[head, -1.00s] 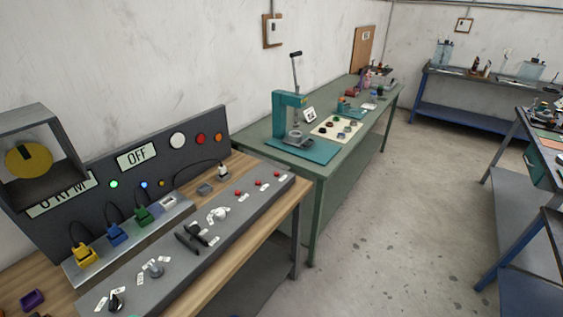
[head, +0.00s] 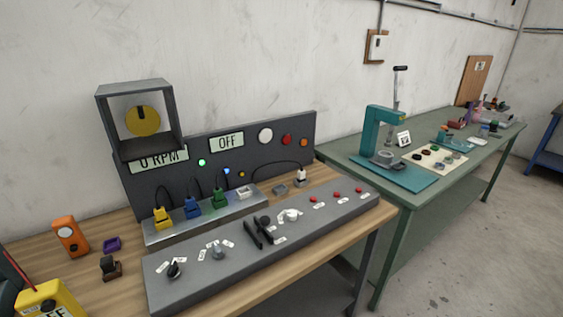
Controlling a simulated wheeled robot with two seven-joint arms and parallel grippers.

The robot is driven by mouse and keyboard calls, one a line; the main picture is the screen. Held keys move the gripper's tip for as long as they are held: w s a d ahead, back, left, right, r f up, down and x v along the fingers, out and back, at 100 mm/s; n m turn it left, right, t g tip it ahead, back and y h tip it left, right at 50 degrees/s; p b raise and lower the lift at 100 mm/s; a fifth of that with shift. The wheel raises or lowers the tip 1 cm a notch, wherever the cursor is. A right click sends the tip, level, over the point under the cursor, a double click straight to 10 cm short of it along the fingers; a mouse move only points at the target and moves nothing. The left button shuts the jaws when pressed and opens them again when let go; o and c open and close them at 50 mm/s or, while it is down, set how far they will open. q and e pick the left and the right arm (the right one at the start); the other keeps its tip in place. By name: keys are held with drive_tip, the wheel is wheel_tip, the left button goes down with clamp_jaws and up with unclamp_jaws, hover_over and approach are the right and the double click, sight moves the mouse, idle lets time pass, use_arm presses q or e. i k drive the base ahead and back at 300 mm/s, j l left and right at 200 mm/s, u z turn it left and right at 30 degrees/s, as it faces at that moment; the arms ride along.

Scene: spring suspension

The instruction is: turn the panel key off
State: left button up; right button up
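The grey control panel (head: 215,285) lies along the front of a wooden bench. It carries a small black knob or key (head: 173,269) at its left end and a grey knob (head: 217,253) beside it. A black lever (head: 258,234) and a white round knob (head: 290,215) sit near its middle, with several red buttons to the right. Small white labels surround these controls; I cannot read them or tell which control is the key. The upright dark panel (head: 190,160) behind has a display (head: 227,142) reading OFF and another reading 0 RPM. Neither gripper is in view.
Yellow, blue and green plugs (head: 192,207) with cables stand behind the panel. An orange device (head: 70,236), a purple part (head: 112,244) and a yellow meter (head: 48,301) sit at the left. A green table (head: 398,188) with a teal press (head: 385,135) stands at the right.

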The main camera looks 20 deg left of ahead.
sight(174, 272)
drive_tip(key=u, duration=1.65)
